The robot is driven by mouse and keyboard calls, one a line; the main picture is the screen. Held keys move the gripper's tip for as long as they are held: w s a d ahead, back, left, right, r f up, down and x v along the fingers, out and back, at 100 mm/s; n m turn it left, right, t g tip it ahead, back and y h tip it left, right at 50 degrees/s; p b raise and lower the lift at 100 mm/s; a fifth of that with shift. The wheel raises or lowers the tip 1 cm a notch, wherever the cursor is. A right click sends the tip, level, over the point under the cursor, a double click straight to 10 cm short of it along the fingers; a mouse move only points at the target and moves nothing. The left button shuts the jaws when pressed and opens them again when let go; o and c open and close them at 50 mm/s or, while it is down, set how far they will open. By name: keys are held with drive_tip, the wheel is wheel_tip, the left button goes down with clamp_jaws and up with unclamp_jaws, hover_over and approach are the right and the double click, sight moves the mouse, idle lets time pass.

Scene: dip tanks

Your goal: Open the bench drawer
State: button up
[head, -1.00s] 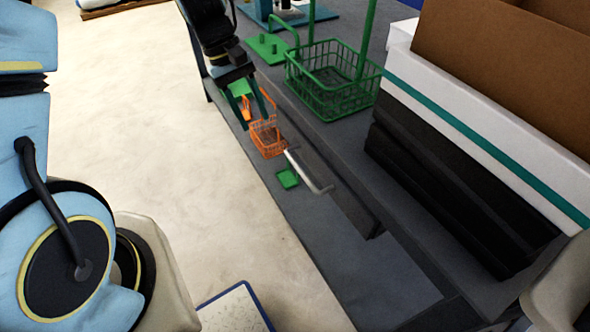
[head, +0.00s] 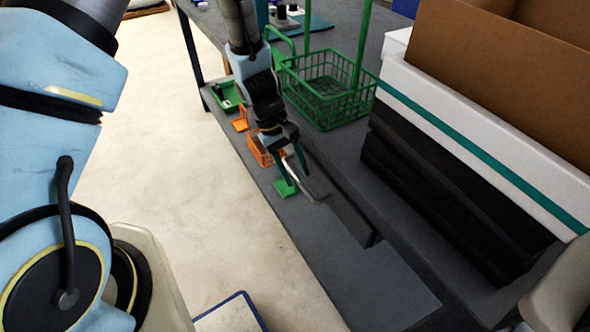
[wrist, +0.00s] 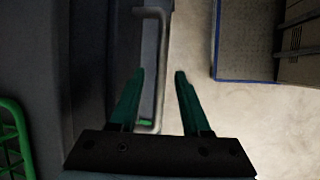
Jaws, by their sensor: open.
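The bench drawer is a dark grey panel (head: 350,222) under the bench top's front edge. Its handle is a pale metal bar (head: 301,160), partly hidden by my gripper in the head view. The handle (wrist: 162,60) shows in the wrist view as a long bar standing off the drawer front (wrist: 125,45). My gripper (head: 291,168) is open, its green fingers pointing down at the handle. In the wrist view my gripper (wrist: 159,72) has one fingertip on each side of the bar, with a gap to the right finger. How deep the fingers reach is unclear.
A green wire basket (head: 322,115) stands on the bench top, with black boxes (head: 440,190) and a white box (head: 480,135) to the right. An orange basket (head: 258,152) and green plate (head: 285,188) lie on the lower shelf. A blue-edged mat (head: 232,315) lies on the floor.

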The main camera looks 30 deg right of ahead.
drive_tip(key=shift+f, duration=0.1)
drive_tip(key=shift+c, duration=0.2)
clamp_jaws()
idle(1.3)
